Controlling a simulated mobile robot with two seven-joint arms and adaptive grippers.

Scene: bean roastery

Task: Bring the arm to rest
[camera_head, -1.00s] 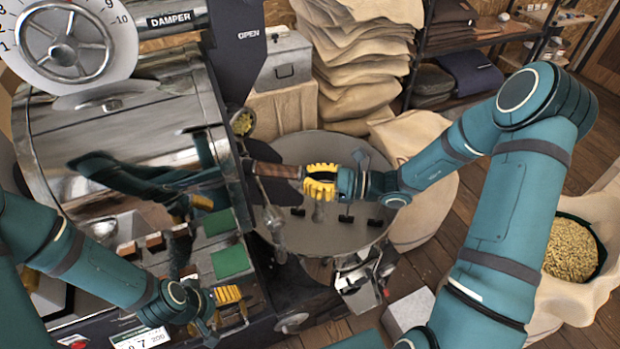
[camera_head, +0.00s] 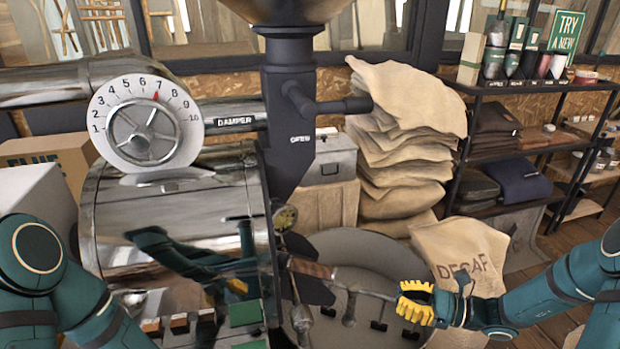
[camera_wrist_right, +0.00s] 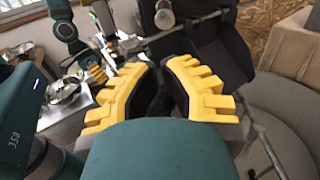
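My right gripper (camera_head: 415,303), with yellow ribbed fingers, is over the round cooling tray (camera_head: 375,250), to the right of the roaster's wooden handle (camera_head: 312,268). A clear space separates it from the handle. In the right wrist view the fingers (camera_wrist_right: 158,80) stand apart with a gap and nothing visible between them. My left arm (camera_head: 85,310) comes in at the lower left of the head view; its gripper is below the frame there. The left gripper's yellow fingers (camera_wrist_right: 97,75) show small in the right wrist view, too small to tell their opening.
The roaster's metal drum (camera_head: 175,220) with its damper dial (camera_head: 145,120) stands between the arms. A decaf sack (camera_head: 462,250), stacked sacks (camera_head: 405,150) and a shelf (camera_head: 525,85) stand behind. A grey metal box (camera_head: 328,160) is at the back.

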